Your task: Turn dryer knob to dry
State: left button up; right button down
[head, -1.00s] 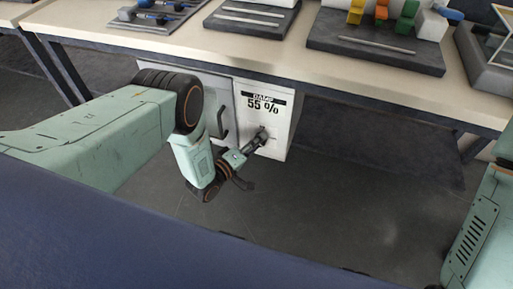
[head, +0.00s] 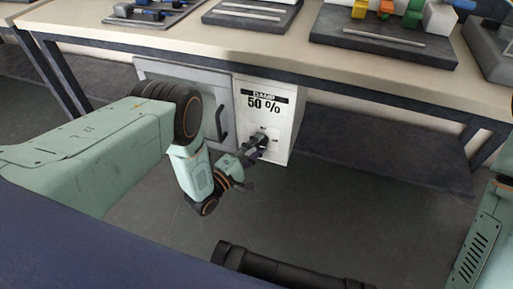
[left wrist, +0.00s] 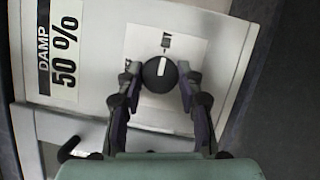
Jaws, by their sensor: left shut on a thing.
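The dryer (head: 188,88) is a white cabinet under the bench, with a handled door on its left and a control panel (head: 283,119) on its right. The panel's display (head: 264,103) reads DAMP 50 %. The black round knob (left wrist: 160,72) with a white pointer line shows in the left wrist view, on a white label whose lettering is partly hidden. My left gripper (left wrist: 160,78) is shut on the knob, one finger on each side. In the head view the left gripper (head: 260,143) covers most of the knob. My right gripper is not in view.
The dark door handle (head: 221,122) sticks out just left of my left gripper. The bench top (head: 190,38) overhangs the dryer and carries trays and coloured blocks (head: 385,12). The floor right of the dryer is clear.

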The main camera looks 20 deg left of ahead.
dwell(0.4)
pick_arm(q)
jog(key=o, duration=1.2)
jog(key=shift+c, duration=0.2)
jog(key=v, duration=1.2)
